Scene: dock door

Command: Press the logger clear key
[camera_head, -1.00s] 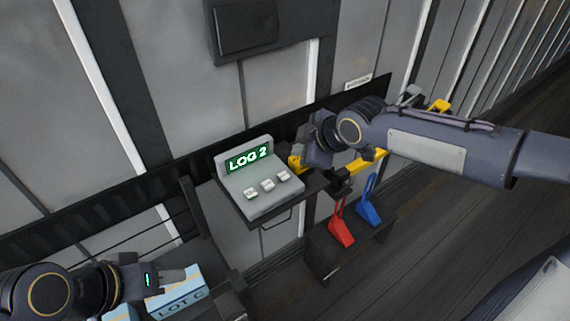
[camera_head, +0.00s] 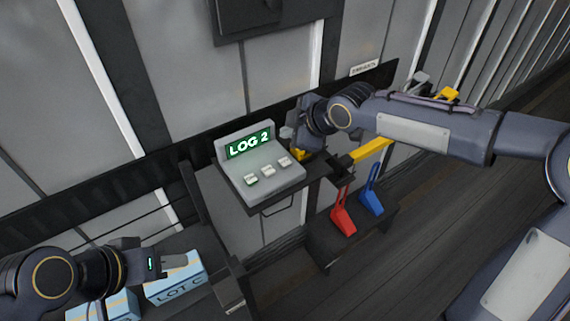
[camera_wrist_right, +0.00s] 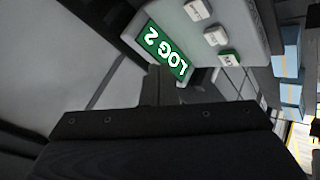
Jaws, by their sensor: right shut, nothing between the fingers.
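The logger (camera_head: 268,187) is a grey console on a small shelf, with a lit green screen (camera_head: 250,145) reading LOG 2. Three pale keys sit in a row below it: left key (camera_head: 250,180), middle key (camera_head: 268,171) and right key (camera_head: 284,161). In the right wrist view, the left key (camera_wrist_right: 229,58) has a green edge; the key lettering is too small to read surely. My right gripper (camera_head: 288,133) is shut and empty beside the logger's right end, apart from the keys. My left gripper (camera_head: 182,261) is above a blue box; its jaw opening is unclear.
Blue boxes, one marked LOT C (camera_head: 178,288), stand at lower left. Right of the logger are a yellow bar (camera_head: 372,151), a red lever (camera_head: 343,218) and a blue lever (camera_head: 371,200). A dark rail and wall panels lie behind.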

